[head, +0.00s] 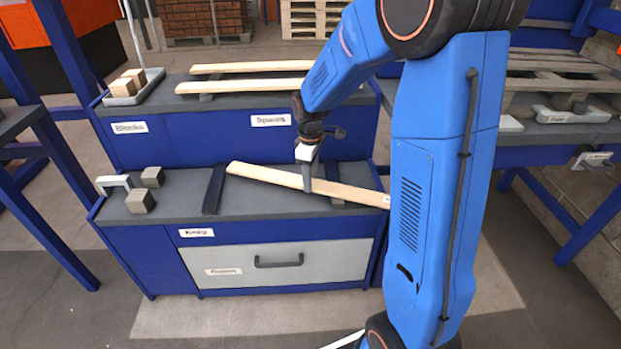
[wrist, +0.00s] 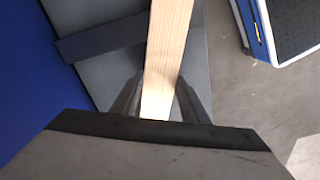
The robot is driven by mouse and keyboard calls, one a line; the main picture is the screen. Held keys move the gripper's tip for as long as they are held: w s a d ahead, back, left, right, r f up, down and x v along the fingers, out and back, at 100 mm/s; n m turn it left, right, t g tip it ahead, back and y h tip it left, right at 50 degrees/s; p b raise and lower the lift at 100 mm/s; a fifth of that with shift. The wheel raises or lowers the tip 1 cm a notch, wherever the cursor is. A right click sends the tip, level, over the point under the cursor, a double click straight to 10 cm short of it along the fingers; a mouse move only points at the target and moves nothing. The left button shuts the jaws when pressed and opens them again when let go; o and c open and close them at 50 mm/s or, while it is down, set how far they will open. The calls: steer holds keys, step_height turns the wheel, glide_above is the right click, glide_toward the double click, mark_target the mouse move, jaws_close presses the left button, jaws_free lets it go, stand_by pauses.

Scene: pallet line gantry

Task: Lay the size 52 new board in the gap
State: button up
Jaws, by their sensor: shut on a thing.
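A pale new board (head: 262,175) lies at a slant over the lower grey shelf labelled Keep, across dark support bars. My gripper (head: 307,182) is shut on this board near its middle, pointing down from above. In the wrist view the board (wrist: 168,40) runs up between the two fingers of my gripper (wrist: 158,100). The board's right end carries a small white tag, too small to read, and sits close to my blue arm. The gap is not clearly seen; a pallet (head: 560,62) at the right is partly hidden behind my arm.
Two pale boards (head: 250,67) lie on the upper shelf labelled Spares. Wooden blocks (head: 127,82) sit in a tray at the upper left. Grey blocks (head: 141,201) and a white bracket (head: 113,182) stand on the lower shelf's left. Blue posts (head: 55,155) rise at the left.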

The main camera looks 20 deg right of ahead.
steer(key=shift+f, duration=0.1)
steer(key=o, duration=1.2)
